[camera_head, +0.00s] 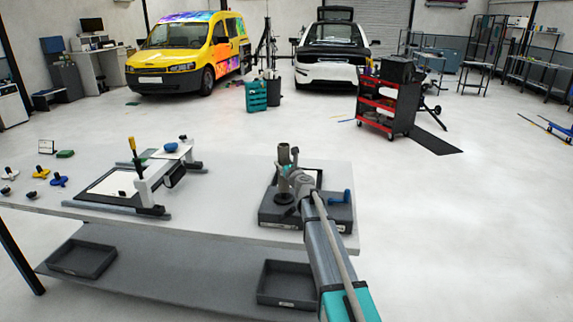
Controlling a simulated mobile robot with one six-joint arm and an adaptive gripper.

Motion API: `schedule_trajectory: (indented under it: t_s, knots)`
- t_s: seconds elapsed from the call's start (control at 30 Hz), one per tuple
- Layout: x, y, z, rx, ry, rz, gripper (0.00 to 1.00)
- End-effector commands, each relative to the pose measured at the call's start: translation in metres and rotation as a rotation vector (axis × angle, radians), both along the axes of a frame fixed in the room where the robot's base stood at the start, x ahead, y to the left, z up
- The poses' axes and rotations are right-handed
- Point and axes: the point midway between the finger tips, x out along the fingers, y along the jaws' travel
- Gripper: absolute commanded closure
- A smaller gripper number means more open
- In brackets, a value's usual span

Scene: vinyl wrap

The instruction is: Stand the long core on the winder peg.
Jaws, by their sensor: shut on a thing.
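The long core (284,154) is a grey-green tube that stands about upright near the right end of the table. My gripper (291,182) reaches in from the lower right and is shut on the core. The winder (270,213) is a dark grey base under them, with a blue crank handle (342,197) at its right. A round black piece (284,198) shows on the base just below the core. My gripper and arm hide part of the core and base. I cannot tell whether the core's lower end is around the peg or above it.
A frame-like fixture (160,175) stands over a white sheet on the table (220,205). Several coloured knobs (59,180) lie at the left. Two dark trays sit on the lower shelf. A red tool cart (390,97) and two vehicles stand beyond open floor.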

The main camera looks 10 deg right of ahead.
Motion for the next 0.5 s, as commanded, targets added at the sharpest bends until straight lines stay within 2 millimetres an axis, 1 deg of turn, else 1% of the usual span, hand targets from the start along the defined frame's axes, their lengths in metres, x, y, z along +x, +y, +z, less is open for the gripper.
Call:
schedule_trajectory:
  t_s: [0.5]
  knots:
    - [0.0,0.0,-0.016,0.0,0.0,0.0,0.84]
